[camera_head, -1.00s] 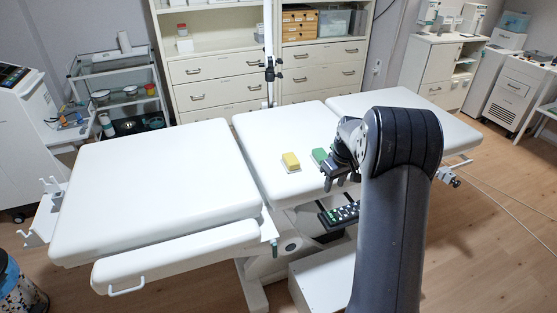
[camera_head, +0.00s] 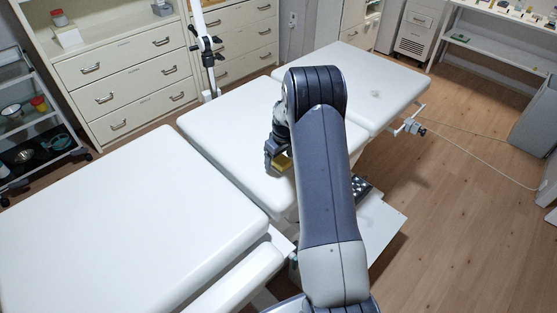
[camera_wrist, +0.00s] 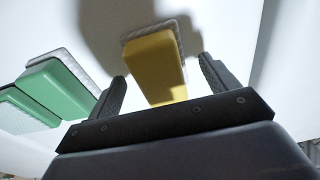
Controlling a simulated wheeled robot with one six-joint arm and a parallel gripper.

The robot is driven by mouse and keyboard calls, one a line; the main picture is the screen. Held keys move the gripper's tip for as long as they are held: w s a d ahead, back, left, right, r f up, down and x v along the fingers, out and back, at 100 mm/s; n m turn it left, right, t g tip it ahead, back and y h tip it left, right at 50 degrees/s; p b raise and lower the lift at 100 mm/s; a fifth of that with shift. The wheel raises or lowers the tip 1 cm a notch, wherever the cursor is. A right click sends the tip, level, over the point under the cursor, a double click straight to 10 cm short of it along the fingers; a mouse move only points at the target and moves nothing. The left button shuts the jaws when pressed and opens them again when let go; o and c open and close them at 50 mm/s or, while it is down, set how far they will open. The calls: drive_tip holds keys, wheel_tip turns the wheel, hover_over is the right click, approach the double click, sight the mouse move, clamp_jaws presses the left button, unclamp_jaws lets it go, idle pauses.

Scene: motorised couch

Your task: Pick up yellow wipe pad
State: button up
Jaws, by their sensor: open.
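The yellow wipe pad (camera_head: 283,162) lies on the middle section of the white couch, partly hidden by my arm in the head view. In the wrist view the yellow wipe pad (camera_wrist: 156,60) has a pale textured layer on its far side and shows between my two fingers. My gripper (camera_wrist: 162,74) is open, with a finger on either side of the pad and visible space beside it. In the head view my gripper (camera_head: 276,154) is at the pad, and its fingers are hard to make out.
Two green pads (camera_wrist: 62,85) (camera_wrist: 26,110) lie to the left of the yellow one in the wrist view. My arm hides them in the head view. The white couch (camera_head: 110,225) is otherwise mostly clear. A pole (camera_head: 205,45) stands behind it, near the drawers (camera_head: 135,75).

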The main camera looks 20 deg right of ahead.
sight(279, 157)
drive_tip(key=shift+w+f, duration=0.1)
drive_tip(key=shift+f, duration=0.2)
drive_tip(key=shift+f+b, duration=0.3)
drive_tip(key=shift+b, duration=0.15)
idle(0.3)
drive_tip(key=shift+c, duration=0.4)
drive_tip(key=c, duration=1)
drive_tip(key=shift+r, duration=0.15)
drive_tip(key=shift+r+p, duration=0.25)
drive_tip(key=shift+p, duration=0.3)
wheel_tip(279, 157, up, 10)
drive_tip(key=shift+f+b, duration=0.1)
drive_tip(key=shift+b, duration=0.75)
